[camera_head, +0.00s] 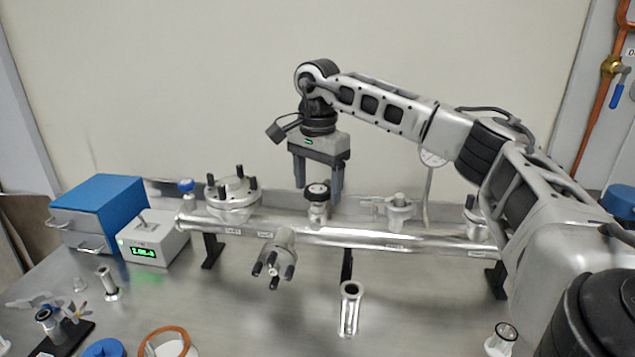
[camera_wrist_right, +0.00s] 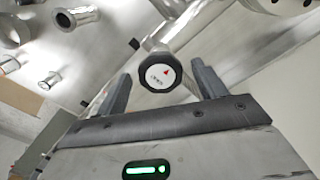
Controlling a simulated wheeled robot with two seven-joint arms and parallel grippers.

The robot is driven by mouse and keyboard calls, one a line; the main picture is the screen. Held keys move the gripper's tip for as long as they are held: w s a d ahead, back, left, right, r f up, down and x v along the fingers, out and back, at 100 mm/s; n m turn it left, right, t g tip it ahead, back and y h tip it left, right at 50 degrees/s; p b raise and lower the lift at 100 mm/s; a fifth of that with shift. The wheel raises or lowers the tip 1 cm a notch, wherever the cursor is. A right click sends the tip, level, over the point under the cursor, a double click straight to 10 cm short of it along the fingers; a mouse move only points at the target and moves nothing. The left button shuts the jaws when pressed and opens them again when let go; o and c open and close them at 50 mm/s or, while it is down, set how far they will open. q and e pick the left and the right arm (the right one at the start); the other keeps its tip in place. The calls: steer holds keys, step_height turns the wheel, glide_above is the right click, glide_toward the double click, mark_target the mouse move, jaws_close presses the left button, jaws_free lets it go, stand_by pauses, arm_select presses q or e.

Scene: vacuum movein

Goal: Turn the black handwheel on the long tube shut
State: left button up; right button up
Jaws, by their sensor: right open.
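The black handwheel (camera_head: 317,191) sits on top of a short metal valve body on the long tube (camera_head: 350,238). My left gripper is not in view.
A flange with black bolts (camera_head: 232,190) and a small blue knob (camera_head: 186,185) stand left on the tube. A clamp fitting (camera_head: 400,207) stands to the right. A grey readout box (camera_head: 153,243) and blue drawers (camera_head: 98,212) are at the left. An upright tube (camera_head: 350,308) stands in front.

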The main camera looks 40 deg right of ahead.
steer(key=c, duration=1)
steer(key=shift+o, duration=0.2)
